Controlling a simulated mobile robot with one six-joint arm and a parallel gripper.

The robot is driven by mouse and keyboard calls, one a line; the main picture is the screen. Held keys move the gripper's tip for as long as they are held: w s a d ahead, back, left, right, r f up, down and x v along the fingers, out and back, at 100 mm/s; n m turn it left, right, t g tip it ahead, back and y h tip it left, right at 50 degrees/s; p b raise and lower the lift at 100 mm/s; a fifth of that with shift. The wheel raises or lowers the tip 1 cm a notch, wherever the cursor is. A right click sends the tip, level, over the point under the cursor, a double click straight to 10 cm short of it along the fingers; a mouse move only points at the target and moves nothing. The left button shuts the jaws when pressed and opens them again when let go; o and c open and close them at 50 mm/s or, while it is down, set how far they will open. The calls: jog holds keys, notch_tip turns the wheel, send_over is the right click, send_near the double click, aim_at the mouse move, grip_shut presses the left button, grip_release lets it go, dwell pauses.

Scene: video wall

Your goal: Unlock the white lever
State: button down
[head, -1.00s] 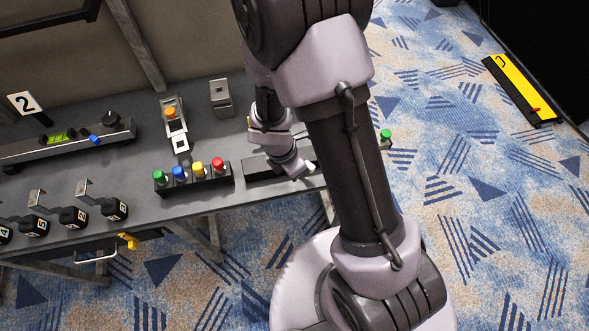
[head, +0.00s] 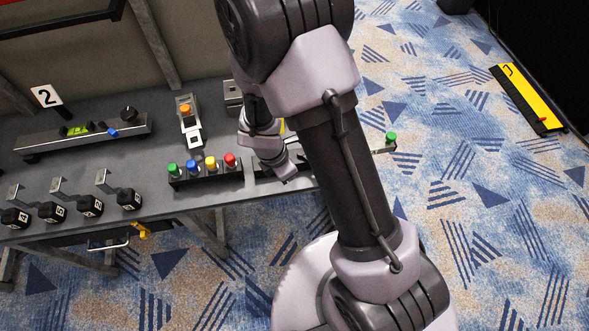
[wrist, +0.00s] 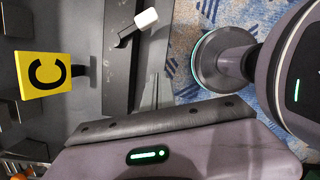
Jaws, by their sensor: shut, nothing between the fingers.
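The white lever (wrist: 146,18) shows at the top of the wrist view, a white tip on a short black stem that leans out of a dark panel (wrist: 122,62). In the head view my arm hides the lever. My gripper (wrist: 155,92) is shut and empty, its thin fingertips just below the lever in the wrist view and apart from it. In the head view my gripper (head: 287,172) is over the table, right of the coloured buttons and partly behind my arm.
A yellow sign (wrist: 44,75) marked C stands beside the panel. Green, blue, yellow and red buttons (head: 203,172) sit on the grey table (head: 150,168). Several numbered black blocks (head: 90,205) line its front left. Patterned carpet (head: 470,200) is open to the right.

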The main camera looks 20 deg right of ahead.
jog(key=p+v, duration=0.3)
jog(key=v, duration=0.5)
jog(key=shift+d+p, duration=0.3)
jog(key=shift+d, duration=0.05)
jog(key=shift+w+r, duration=0.1)
jog(key=shift+r, duration=0.05)
